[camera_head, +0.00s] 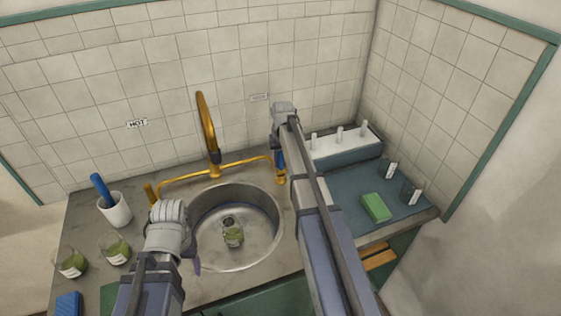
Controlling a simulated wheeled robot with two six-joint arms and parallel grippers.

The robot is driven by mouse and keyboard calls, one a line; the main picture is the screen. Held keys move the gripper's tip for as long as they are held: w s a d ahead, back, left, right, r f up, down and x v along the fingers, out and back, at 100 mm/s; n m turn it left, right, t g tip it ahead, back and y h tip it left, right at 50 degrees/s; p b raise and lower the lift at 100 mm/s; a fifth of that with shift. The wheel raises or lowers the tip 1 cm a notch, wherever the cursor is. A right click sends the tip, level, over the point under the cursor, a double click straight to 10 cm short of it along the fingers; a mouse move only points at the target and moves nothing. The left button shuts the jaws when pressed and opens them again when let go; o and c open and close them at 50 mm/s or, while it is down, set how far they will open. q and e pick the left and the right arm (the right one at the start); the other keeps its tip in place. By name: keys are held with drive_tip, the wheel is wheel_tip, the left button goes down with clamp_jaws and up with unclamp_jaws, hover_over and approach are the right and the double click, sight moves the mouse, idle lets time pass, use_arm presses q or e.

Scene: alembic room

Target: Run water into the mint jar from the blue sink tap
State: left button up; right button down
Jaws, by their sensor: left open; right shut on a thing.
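A small glass jar with green contents (233,236) stands in the round metal sink (262,262), below the brass spout (207,125). Its label is too small to read. No water stream shows. My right gripper (281,160) is at the right end of the brass tap pipe, shut on the blue tap handle; my own arm hides much of it. My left gripper (196,264) is open at the sink's left rim, left of the jar and apart from it; its fingers are mostly hidden behind its wrist.
Two similar jars (72,263) (115,249) and a white cup with a blue item (115,209) stand on the left counter. A rack (345,152), dark cups (408,193) and a green sponge (376,208) are right.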

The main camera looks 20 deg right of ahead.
sight(282, 156)
use_arm(q)
drive_tip(key=shift+f, duration=0.25)
use_arm(e)
drive_tip(key=shift+s+f+t, duration=0.1)
drive_tip(key=shift+s+t, duration=0.4)
drive_tip(key=shift+t, duration=0.1)
drive_tip(key=shift+w, duration=0.15)
drive_tip(key=c, duration=0.6)
unclamp_jaws()
use_arm(q)
drive_tip(key=shift+r, duration=0.1)
use_arm(e)
drive_tip(key=shift+r, duration=0.2)
drive_tip(key=r+p, duration=0.2)
drive_tip(key=s+r+p, duration=0.1)
drive_tip(key=r+p, duration=0.4)
drive_tip(key=shift+s+r, duration=0.2)
drive_tip(key=shift+s, duration=0.1)
use_arm(q)
wheel_tip(282, 156, up, 7)
drive_tip(key=shift+r, duration=0.2)
